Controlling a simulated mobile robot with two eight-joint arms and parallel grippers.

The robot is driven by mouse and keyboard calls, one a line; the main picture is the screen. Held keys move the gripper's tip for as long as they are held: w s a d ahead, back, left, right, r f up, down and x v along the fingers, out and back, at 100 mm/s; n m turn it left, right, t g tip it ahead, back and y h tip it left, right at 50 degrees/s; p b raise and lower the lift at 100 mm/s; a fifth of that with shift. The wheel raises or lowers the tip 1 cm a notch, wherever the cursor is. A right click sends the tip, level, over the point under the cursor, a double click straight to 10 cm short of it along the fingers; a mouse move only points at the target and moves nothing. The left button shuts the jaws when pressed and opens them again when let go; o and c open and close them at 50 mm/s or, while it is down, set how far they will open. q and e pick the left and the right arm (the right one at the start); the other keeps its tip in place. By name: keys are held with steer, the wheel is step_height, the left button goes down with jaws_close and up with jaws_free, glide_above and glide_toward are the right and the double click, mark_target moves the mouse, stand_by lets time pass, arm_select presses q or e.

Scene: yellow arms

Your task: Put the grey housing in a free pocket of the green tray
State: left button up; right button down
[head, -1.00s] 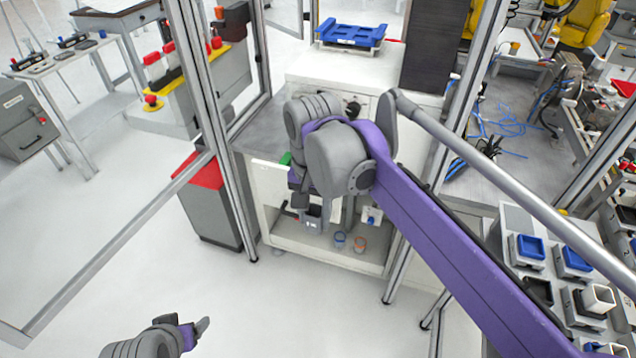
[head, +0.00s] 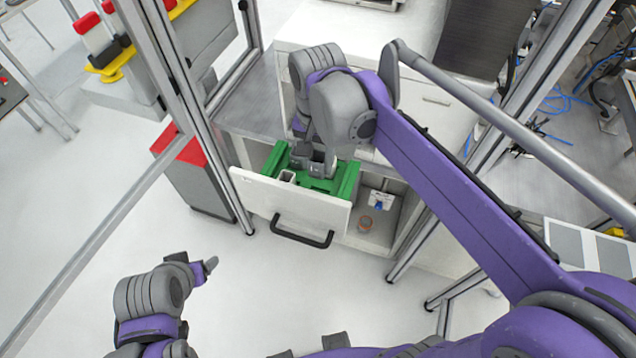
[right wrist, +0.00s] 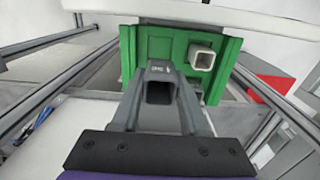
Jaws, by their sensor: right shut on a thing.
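The green tray (head: 348,182) sits in the pulled-out drawer in the head view. It also fills the upper middle of the right wrist view (right wrist: 128,55). My right gripper (head: 318,168) is over the tray, its fingers partly hidden by my arm. In the right wrist view it is shut on the grey housing (right wrist: 158,70), a hollow, square-mouthed piece held between the fingers. I cannot tell whether the housing touches the tray. A pale housing (right wrist: 203,58) stands in a tray pocket beside it. My left gripper (head: 208,268) is low at the left, away from the tray; its jaw gap is unclear.
The white drawer front (head: 290,204) with a black handle (head: 302,235) stands in front of the tray. A metal frame post (head: 190,110) rises to its left, near a grey bin with a red top (head: 190,165). Floor at left is clear.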

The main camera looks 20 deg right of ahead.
mark_target(318, 177)
steer(key=f, duration=0.1)
steer(key=s+f, duration=0.1)
steer(key=f, duration=0.1)
steer(key=shift+s+a, duration=0.15)
steer(key=shift+s, duration=0.05)
steer(key=f, duration=0.1)
steer(key=w+f, duration=0.1)
steer(key=f, duration=0.1)
steer(key=shift+w, duration=0.1)
steer(key=f, duration=0.3)
steer(key=shift+s+f, duration=0.2)
steer(key=shift+s, duration=0.05)
arm_select(q)
steer(key=shift+s+a+f, duration=0.1)
steer(key=shift+s+f, duration=0.15)
steer(key=shift+s, duration=0.1)
arm_select(e)
steer(key=shift+w+f, duration=0.15)
steer(key=shift+f, duration=0.1)
steer(key=shift+f, duration=0.15)
arm_select(q)
steer(key=shift+s+f, duration=0.1)
steer(key=shift+f, duration=0.1)
arm_select(e)
steer(key=shift+c, duration=2.1)
jaws_free()
